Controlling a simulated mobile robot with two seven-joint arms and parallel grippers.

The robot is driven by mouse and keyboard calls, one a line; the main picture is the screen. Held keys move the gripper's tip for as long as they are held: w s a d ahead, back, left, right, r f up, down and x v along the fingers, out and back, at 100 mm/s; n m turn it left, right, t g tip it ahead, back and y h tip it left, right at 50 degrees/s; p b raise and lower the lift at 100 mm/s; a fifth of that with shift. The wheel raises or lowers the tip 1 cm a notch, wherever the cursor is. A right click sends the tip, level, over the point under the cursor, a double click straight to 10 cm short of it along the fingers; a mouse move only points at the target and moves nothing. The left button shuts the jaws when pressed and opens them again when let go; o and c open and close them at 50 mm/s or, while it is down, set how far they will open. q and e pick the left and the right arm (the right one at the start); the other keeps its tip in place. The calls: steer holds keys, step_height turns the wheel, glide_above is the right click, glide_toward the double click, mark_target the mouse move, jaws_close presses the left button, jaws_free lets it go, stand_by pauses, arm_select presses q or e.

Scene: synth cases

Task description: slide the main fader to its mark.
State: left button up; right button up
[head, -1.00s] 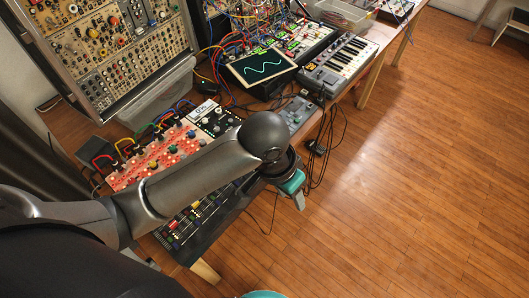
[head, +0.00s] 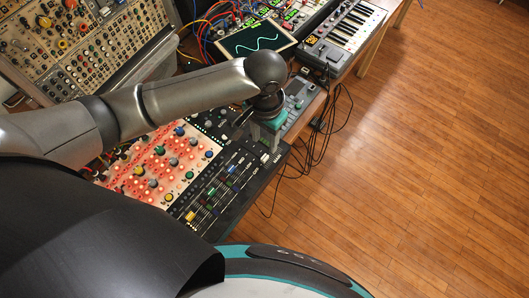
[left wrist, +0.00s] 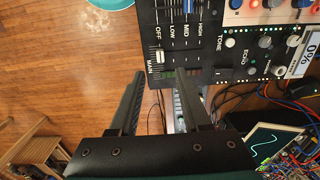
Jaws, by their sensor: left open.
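The black fader mixer (head: 258,181) lies at the table's front edge in the head view; its panel (left wrist: 147,18) fills the upper middle of the left wrist view. There the main fader (left wrist: 159,57) has a pale cap by the word MAIN, low in its slot, with OFF printed above. A pale cap (head: 265,157) shows below my gripper in the head view. My left gripper (left wrist: 164,76) is open and empty, its fingertips on either side of the panel's end near the cap. I cannot tell whether they touch it. I cannot make out the mark. My right gripper is not in view.
A red-lit knob panel (head: 160,165) adjoins the mixer. A grey device (head: 298,100), a wave screen (head: 257,40) and a keyboard (head: 343,35) stand beyond it. Black cables (head: 325,125) hang off the table edge. The wooden floor (head: 430,180) at right is clear.

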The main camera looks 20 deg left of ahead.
mark_target(265, 157)
arm_select(q)
step_height(265, 157, down, 8)
steer(key=shift+w+r+b, duration=0.1)
steer(key=shift+b, duration=0.7)
steer(key=shift+f, duration=0.45)
steer(key=c, duration=0.7)
jaws_close()
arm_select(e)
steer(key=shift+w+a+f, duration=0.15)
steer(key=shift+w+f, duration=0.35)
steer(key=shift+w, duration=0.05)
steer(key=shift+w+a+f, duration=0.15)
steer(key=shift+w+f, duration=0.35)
